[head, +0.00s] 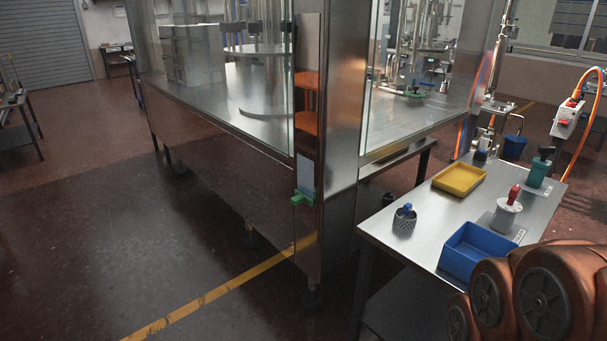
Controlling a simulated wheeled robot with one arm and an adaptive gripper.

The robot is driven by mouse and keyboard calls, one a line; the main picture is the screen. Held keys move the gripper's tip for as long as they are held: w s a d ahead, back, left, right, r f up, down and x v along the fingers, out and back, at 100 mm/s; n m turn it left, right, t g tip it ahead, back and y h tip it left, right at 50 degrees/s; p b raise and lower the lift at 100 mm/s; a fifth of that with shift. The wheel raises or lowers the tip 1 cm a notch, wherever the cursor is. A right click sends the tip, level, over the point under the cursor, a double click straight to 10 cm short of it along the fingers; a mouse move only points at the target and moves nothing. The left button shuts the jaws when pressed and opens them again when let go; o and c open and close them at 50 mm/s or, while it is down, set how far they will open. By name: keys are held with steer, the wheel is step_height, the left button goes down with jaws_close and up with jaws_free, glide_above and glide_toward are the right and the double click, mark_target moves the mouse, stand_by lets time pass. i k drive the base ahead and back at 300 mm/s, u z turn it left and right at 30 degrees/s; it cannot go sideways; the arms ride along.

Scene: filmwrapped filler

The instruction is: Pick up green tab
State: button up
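A small green piece (302,198), which looks like the green tab, sits low on the front of the machine's corner column. It is just below a pale white-blue panel and sticks out a little to both sides. It is small in the picture, so I cannot tell how it is fixed. Another green part (413,95) lies inside the glass enclosure on the steel deck. My gripper is out of view; only orange links of my arm show at the lower right, over the side table.
A steel side table (437,225) stands right of the machine. It holds a yellow tray (459,179), a blue bin (478,250), a mesh cup (404,220), a white container with a red top (507,213) and a green container (537,172). The floor left of the yellow line is clear.

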mark_target(300, 199)
steer(key=i, duration=1.25)
steer(key=u, duration=3.05)
